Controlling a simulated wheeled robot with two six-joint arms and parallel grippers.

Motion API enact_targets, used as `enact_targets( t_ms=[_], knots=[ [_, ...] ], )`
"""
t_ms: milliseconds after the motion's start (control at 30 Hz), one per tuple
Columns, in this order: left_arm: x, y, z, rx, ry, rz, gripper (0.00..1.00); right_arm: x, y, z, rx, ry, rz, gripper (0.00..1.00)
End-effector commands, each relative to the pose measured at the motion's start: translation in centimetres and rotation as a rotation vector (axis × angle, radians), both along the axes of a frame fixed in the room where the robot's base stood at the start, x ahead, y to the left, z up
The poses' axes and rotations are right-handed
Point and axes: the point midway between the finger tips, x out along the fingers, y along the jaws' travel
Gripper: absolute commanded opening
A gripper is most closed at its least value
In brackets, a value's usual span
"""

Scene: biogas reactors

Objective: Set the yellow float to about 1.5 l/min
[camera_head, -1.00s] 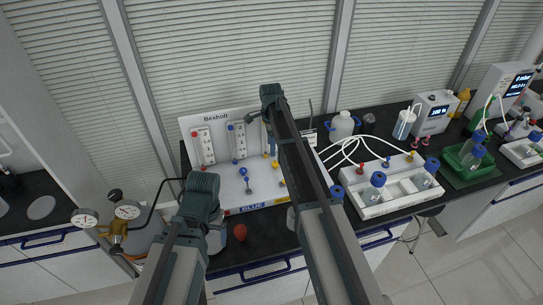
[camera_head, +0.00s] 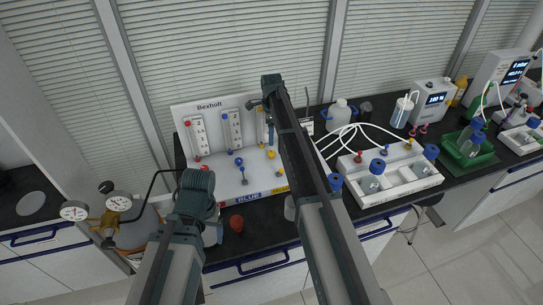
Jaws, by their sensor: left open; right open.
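The white Bexholt panel (camera_head: 209,107) stands on the dark bench with upright flow tubes. The yellow tube (camera_head: 262,126) is at its right, partly covered by my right arm; its float and scale reading cannot be made out. A yellow knob (camera_head: 271,155) is below it, just left of that arm. The blue tube (camera_head: 235,128) and red tube (camera_head: 197,134) are further left.
Pressure gauges (camera_head: 119,202) on a brass fitting stand left of my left arm. A red cap (camera_head: 236,223) is at the bench's front. White tubing (camera_head: 345,138), a white tray (camera_head: 401,185) and a display unit (camera_head: 433,100) are to the right.

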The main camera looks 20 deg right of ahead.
Motion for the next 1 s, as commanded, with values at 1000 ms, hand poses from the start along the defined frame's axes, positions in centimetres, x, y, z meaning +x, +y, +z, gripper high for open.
enact_targets(
  t_ms=[1000],
  knots=[
    [0.0,0.0,-8.9,0.0,0.0,0.002,0.83,0.0,0.0,-8.9,0.0,0.0,0.001,0.66]
  ],
)
